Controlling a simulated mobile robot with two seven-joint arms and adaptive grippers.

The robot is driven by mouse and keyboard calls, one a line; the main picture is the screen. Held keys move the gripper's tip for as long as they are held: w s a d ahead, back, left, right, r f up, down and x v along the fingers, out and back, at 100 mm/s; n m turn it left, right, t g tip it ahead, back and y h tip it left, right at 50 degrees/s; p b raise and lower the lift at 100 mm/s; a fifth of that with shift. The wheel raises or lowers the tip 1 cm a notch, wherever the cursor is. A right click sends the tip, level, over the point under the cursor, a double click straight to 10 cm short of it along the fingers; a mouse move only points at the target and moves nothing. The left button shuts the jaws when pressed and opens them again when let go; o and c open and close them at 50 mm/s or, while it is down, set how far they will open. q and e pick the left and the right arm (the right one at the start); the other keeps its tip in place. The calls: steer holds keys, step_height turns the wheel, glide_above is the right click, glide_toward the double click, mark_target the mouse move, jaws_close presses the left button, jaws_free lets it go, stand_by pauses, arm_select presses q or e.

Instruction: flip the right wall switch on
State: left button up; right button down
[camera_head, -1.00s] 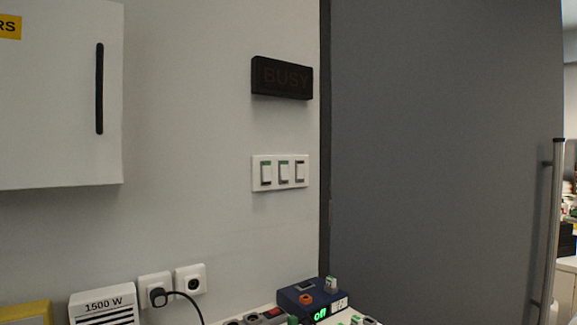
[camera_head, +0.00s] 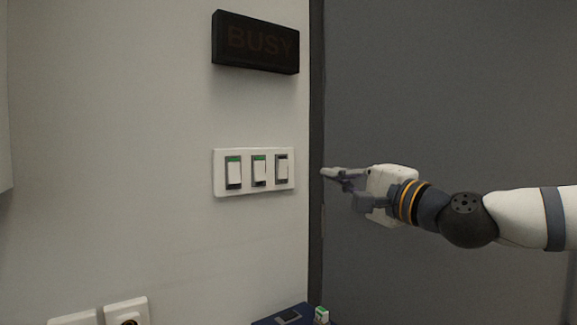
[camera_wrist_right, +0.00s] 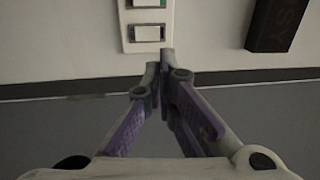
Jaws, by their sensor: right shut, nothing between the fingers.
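A white switch plate (camera_head: 254,191) with three rocker switches is on the wall in the head view. The left and middle switches show green at the top. The right switch (camera_head: 282,169) shows no green and differs from the other two. In the right wrist view, the right switch (camera_wrist_right: 148,34) is the white rocker at the end of the plate, just beyond the fingertips. My right gripper (camera_head: 324,173) is shut and empty, to the right of the plate, pointing left towards it and apart from it. It also shows in the wrist view (camera_wrist_right: 160,62). My left gripper is not in view.
A dark BUSY sign (camera_head: 256,42) is on the wall above the plate. A large grey door (camera_head: 420,90) with a dark frame stands right of the plate, behind my right arm. Wall sockets (camera_head: 126,312) and a blue box (camera_head: 287,317) are low in view.

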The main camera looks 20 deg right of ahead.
mark_target(284, 160)
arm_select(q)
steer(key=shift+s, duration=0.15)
arm_select(e)
steer(key=shift+f, duration=0.1)
steer(key=b+x, duration=0.2)
steer(key=x, duration=1)
steer(key=shift+w+a+f, duration=0.1)
steer(key=shift+w+a, duration=0.05)
steer(key=shift+w, duration=0.2)
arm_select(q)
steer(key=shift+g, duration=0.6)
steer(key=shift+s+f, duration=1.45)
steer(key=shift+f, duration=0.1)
arm_select(e)
steer(key=shift+w+a+r, duration=0.2)
steer(key=shift+w+r, duration=0.05)
steer(key=shift+w, duration=0.35)
